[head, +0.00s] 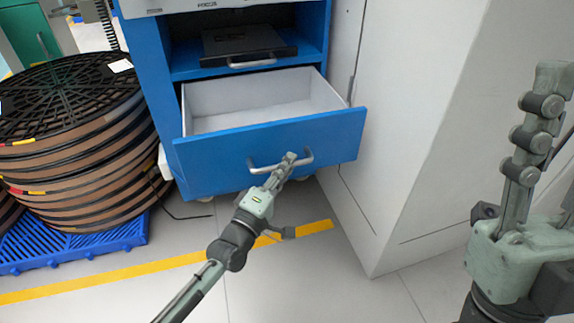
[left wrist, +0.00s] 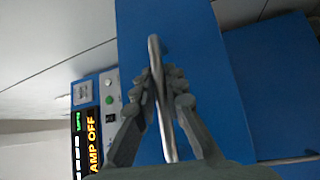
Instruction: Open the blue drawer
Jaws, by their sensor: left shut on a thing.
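The blue drawer (head: 270,150) stands pulled out of the blue cabinet in the head view, and its pale, empty inside shows. Its metal handle (head: 262,168) is on the front panel. My left gripper (head: 287,166) is shut on this handle. In the left wrist view the left gripper's fingers (left wrist: 160,85) close on both sides of the handle bar (left wrist: 155,52), against the blue drawer front (left wrist: 205,60). My right gripper (head: 542,100) is at the right edge of the head view, fingers up, away from the drawer; its finger gap is hard to judge.
Above the drawer, a dark unit with a handle (head: 245,45) sits on a blue shelf. Stacked reels (head: 80,140) stand on a blue pallet (head: 90,250) at left. A white cabinet (head: 420,120) stands close at right. The floor in front is clear, with a yellow line (head: 150,268).

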